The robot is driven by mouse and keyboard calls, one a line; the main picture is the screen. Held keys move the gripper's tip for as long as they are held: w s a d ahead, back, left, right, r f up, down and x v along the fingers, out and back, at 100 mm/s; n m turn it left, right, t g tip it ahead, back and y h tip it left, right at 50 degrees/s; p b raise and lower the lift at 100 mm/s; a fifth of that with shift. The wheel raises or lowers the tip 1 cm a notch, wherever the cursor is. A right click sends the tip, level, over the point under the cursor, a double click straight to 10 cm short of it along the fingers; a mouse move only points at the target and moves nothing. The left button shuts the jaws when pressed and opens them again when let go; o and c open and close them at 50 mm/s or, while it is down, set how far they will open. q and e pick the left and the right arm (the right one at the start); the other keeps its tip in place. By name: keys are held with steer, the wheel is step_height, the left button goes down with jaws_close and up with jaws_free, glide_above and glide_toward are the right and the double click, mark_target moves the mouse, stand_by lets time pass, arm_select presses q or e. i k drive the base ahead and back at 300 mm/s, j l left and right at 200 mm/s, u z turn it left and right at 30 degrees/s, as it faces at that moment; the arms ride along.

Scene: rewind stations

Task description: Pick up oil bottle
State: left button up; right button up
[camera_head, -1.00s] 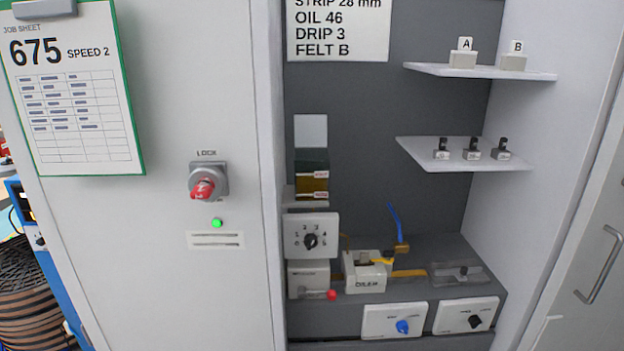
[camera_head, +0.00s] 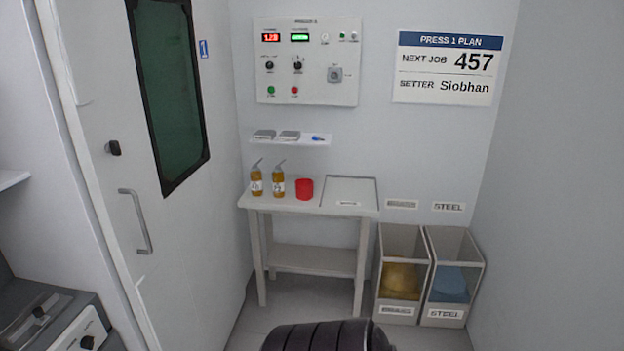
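Two amber oil bottles with thin angled spouts stand upright side by side at the left end of a small white table (camera_head: 290,207). The left bottle (camera_head: 256,182) and the right bottle (camera_head: 278,184) each carry a white label, too small to read surely. Neither of my grippers is in view. A dark ribbed rounded thing shows at the bottom edge, and I cannot tell what it is.
A red container (camera_head: 304,189) stands right of the bottles. A shelf (camera_head: 290,139) and control panel (camera_head: 307,62) are above. Two bins, brass-coloured contents in one (camera_head: 401,312) and STEEL on the other (camera_head: 444,314), stand right. A door handle (camera_head: 136,222) juts out left.

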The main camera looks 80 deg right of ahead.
mark_target(255, 173)
steer(key=z, duration=2.2)
steer(key=i+z, duration=0.1)
steer(key=i+l, duration=0.15)
steer(key=i, duration=0.35)
steer(key=i+l, duration=0.15)
steer(key=i, duration=0.3)
steer(key=i+l, duration=0.15)
steer(key=i, duration=0.35)
steer(key=i+l, duration=0.1)
steer(key=i, duration=0.35)
